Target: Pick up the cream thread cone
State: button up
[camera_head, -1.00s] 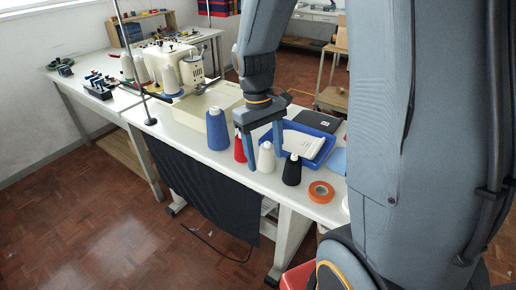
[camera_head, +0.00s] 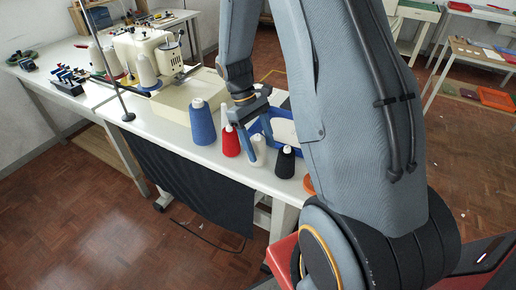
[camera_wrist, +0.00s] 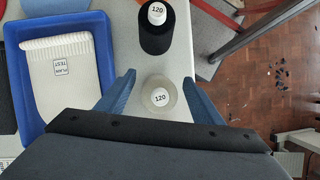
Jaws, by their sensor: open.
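The cream thread cone (camera_head: 259,151) stands upright on the white table near its front edge, between the red cone (camera_head: 231,141) and the black cone (camera_head: 285,162). In the head view my gripper (camera_head: 258,142) hangs over the cone, one finger in front of the space between the red and cream cones.
The black cone also shows just beyond the cream one in the wrist view (camera_wrist: 157,30). A blue tray (camera_wrist: 103,42) with a pale folded item lies close on the left. A blue cone (camera_head: 202,124) stands left of the red one. The table's front edge is near.

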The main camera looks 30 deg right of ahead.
jog(key=shift+s+f, duration=0.2)
jog(key=shift+f, duration=0.3)
jog(key=c, duration=1.2)
